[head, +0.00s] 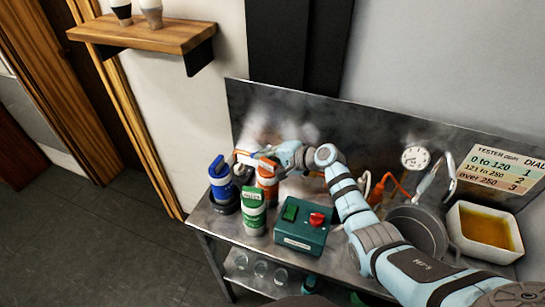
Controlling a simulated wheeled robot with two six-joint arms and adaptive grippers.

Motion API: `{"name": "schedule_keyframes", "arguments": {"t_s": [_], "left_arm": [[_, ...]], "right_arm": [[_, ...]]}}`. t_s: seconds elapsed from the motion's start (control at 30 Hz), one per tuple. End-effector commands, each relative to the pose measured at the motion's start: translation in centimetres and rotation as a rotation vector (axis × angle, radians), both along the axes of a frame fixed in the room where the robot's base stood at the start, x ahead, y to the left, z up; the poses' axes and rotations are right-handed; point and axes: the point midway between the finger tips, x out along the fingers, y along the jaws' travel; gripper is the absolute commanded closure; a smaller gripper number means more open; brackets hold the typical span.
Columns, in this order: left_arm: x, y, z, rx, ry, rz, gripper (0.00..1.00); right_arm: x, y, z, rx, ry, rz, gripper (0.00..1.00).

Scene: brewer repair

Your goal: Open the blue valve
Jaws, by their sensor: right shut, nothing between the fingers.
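A blue canister (222,187) with a pale label stands at the left end of the metal bench, in a dark round base. Its upper part is blue; I cannot clearly make out a separate valve handle. My right arm reaches across the bench from the lower right. My right gripper (243,158) is shut and empty, just right of the blue canister's top and above the orange canister (268,181). I cannot tell whether it touches the blue one. My left gripper is not in view.
A green canister (254,212) stands in front. A dial gauge (415,158), a pan (418,230) and a white tray (461,233) of amber liquid are farther right. A wooden shelf (145,34) hangs upper left.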

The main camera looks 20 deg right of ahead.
Motion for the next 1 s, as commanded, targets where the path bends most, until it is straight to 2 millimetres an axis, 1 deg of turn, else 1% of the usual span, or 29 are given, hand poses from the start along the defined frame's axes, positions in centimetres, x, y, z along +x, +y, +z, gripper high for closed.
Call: {"name": "schedule_keyframes", "arguments": {"t_s": [0.2, 0.6, 1.0], "left_arm": [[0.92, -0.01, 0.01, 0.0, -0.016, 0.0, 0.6], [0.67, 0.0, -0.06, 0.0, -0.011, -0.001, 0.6], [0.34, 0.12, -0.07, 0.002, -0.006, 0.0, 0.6]], "right_arm": [[0.07, -0.1, -0.18, -0.004, 0.002, -0.007, 1.0], [0.41, 0.63, -0.14, -0.002, 0.002, -0.002, 1.0], [0.4, 0.62, -0.13, -0.002, 0.002, -0.002, 1.0]]}}
